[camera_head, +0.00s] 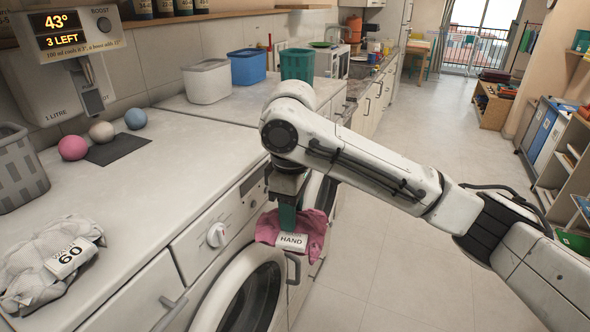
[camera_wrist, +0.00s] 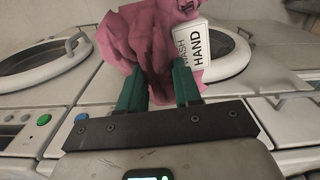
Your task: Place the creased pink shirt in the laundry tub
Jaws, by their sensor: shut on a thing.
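The creased pink shirt (camera_head: 316,226) hangs from my gripper (camera_head: 287,212) in front of the washing machines, off the counter. A white label (camera_head: 291,241) reading HAND is on it. In the wrist view my gripper's green fingers (camera_wrist: 160,88) are shut on the pink shirt (camera_wrist: 148,42), and the label reads WASH HAND. Several open tubs stand on the far counter: a white tub (camera_head: 207,82), a blue tub (camera_head: 248,67) and a green basket (camera_head: 297,66). I cannot tell which is the laundry tub.
A grey garment (camera_head: 40,268) labelled 60 lies on the near counter. A grey basket (camera_head: 18,175) stands at the left edge. Pink, beige and blue balls sit by a dark mat (camera_head: 117,148). A dispenser (camera_head: 70,60) hangs on the wall. The floor (camera_head: 400,240) at right is clear.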

